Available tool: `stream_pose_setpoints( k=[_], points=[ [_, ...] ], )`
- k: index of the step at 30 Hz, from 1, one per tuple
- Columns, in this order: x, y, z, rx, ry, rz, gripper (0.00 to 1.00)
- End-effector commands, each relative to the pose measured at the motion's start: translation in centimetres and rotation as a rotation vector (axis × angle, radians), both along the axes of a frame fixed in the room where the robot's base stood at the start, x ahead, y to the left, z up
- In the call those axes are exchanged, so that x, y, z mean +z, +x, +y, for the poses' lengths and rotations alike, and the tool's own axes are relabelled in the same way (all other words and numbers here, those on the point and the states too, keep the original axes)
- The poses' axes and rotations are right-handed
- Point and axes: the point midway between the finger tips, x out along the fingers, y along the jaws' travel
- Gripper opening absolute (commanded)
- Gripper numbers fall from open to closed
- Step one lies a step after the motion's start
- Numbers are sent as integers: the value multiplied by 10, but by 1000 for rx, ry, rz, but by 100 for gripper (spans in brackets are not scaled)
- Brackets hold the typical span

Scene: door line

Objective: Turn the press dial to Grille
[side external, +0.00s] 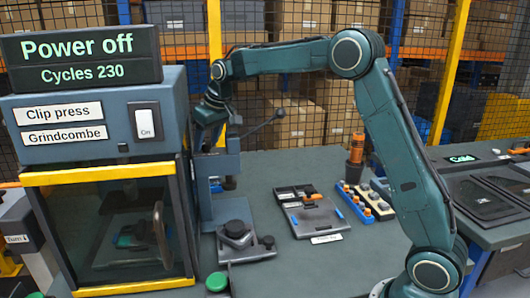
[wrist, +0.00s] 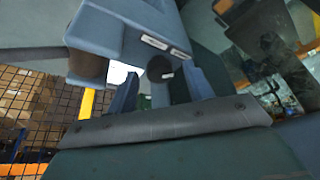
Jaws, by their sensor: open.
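A clip press (side external: 75,115) stands at the left of the side view, labelled "Clip press" and "Grindcombe", with a white switch marked "On". The sign (side external: 80,60) above it reads "Power off, Cycles 230". In the wrist view, a dark round knob (wrist: 160,68), perhaps the dial, sits on a blue-grey housing (wrist: 115,35) bearing two small pale labels; their text is unreadable. My gripper (wrist: 162,92) is open, with a blue finger either side of the knob in the picture. I cannot tell whether they touch it. In the side view my gripper (side external: 210,112) is right of the clip press, fingers unclear.
A lever press (side external: 213,180) with a side handle stands right of the clip press. A green button (side external: 216,282) is in front. Mesh fencing stands behind.

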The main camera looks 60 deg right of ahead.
Motion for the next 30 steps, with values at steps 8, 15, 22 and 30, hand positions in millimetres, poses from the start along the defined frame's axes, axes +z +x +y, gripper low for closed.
stream_pose_setpoints(
  k=[8, 15, 22, 30],
  points=[
    [0, 0, 0, 0, 0, 0, 7],
    [1, 0, 0, 10, 0, 0, 7],
    [1, 0, -2, 68, 0, 0, 7],
    [1, 1, -4, 235, -1, -1, 7]
  ],
)
